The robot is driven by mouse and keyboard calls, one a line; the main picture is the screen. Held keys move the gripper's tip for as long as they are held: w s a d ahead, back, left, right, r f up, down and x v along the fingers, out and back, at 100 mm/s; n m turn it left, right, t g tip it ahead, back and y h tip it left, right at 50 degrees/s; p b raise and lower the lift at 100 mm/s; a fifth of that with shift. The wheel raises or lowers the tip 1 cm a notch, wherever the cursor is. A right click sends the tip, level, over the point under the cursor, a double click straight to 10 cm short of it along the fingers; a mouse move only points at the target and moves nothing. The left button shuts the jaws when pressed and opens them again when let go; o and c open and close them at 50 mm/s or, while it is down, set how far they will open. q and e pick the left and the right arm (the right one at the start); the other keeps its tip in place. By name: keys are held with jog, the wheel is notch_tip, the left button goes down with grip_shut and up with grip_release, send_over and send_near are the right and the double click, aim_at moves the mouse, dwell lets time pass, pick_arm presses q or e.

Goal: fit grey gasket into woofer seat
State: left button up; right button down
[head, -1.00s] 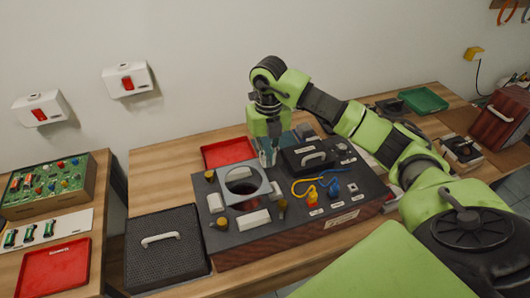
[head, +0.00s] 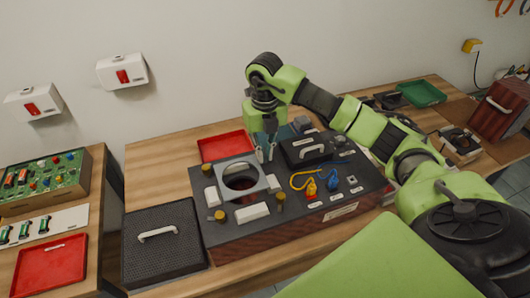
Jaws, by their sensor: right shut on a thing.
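The grey gasket (head: 224,169) is a square plate with a large round hole. It lies level, over or in the woofer seat on the dark top of the hifi cabinet (head: 225,240). The seat is mostly covered by the gasket, and a dark reddish opening shows through its hole. I cannot tell whether the gasket rests fully flat in it. My right gripper (head: 266,154) points down at the gasket's far right edge and is shut on it there. My left gripper is not in view.
Brass knobs (head: 220,216) and white blocks (head: 252,213) stand close around the gasket. A black lidded part with a handle (head: 308,150), and yellow and blue cables (head: 332,181), lie to its right. A red tray (head: 226,146) is behind. A black grille panel (head: 160,245) lies at left.

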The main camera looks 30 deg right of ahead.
jog(key=shift+f, duration=0.15)
jog(key=shift+f+b, duration=2.05)
jog(key=shift+f, duration=0.7)
jog(key=c, duration=2)
grip_release()
jog(key=shift+c, duration=0.2)
notch_tip(320, 180, up, 12)
jog(key=shift+r, duration=0.1)
